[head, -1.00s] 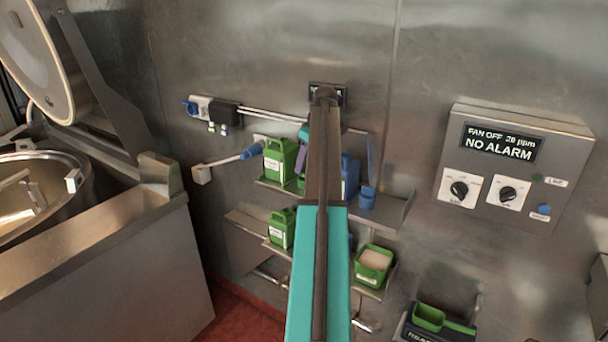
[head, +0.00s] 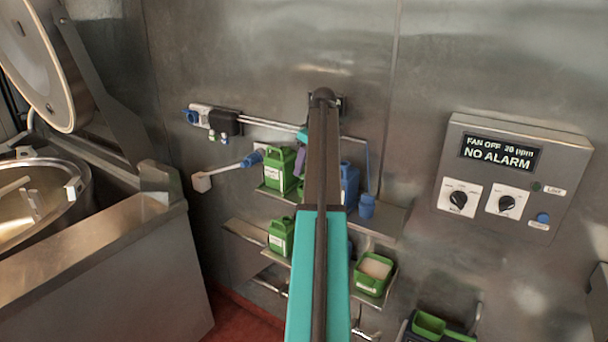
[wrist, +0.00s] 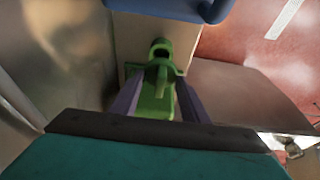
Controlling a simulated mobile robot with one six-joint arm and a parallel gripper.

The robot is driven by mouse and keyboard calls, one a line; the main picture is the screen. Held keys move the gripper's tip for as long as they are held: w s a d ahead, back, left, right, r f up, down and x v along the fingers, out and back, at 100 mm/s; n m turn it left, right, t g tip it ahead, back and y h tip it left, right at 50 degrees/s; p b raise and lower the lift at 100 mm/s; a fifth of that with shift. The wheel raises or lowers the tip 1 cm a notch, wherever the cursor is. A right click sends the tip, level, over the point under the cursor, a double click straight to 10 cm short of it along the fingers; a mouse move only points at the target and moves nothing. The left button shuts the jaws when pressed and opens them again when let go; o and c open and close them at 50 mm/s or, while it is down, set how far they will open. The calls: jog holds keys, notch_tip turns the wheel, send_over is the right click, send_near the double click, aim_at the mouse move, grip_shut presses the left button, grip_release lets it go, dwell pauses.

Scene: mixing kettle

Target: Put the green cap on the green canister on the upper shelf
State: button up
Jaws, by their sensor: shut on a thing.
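My gripper's purple fingers (wrist: 155,92) are shut on a green piece that I take to be the green cap (wrist: 158,98). More green with a dark round opening shows just beyond the fingertips; I cannot tell where cap and any canister part meet. In the head view my arm hides most of the gripper (head: 301,162), which is over the upper shelf (head: 390,220). A green canister (head: 279,168) with a white label stands upright on that shelf, just left of the fingers. Another green canister (head: 281,237) stands on the shelf below.
A blue canister (head: 350,186) and small blue container (head: 366,206) stand right of the gripper; blue also fills the wrist view's top (wrist: 170,10). A brush-like tool (head: 228,168) sticks out left of the canister. A green tub (head: 371,289) is lower right. The kettle (head: 45,205) is left.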

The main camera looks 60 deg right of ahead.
jog(key=w+a+r, duration=0.4)
jog(key=r, duration=0.6)
jog(key=w+a+f+b, duration=0.2)
jog(key=w+a+f, duration=0.25)
jog(key=a, duration=0.35)
jog(key=w+a+f+b, duration=0.1)
jog(key=w+a+f, duration=0.2)
jog(key=w+a, duration=0.35)
jog(key=w+a+f+b, duration=0.2)
jog(key=w+a+f, duration=0.15)
jog(key=a, duration=0.65)
jog(key=a+f+b, duration=0.2)
jog(key=a+f, duration=0.3)
jog(key=a, duration=0.8)
jog(key=s+a+f+b, duration=0.1)
jog(key=a+f, duration=0.5)
jog(key=a, duration=0.8)
jog(key=a+f+b, duration=0.3)
jog(key=a+f, duration=0.3)
jog(key=a, duration=0.8)
jog(key=shift+s+f+b, duration=0.25)
jog(key=shift+s+b, duration=0.05)
jog(key=shift+b, duration=0.1)
jog(key=shift+s+d, duration=0.1)
jog(key=shift+s, duration=0.05)
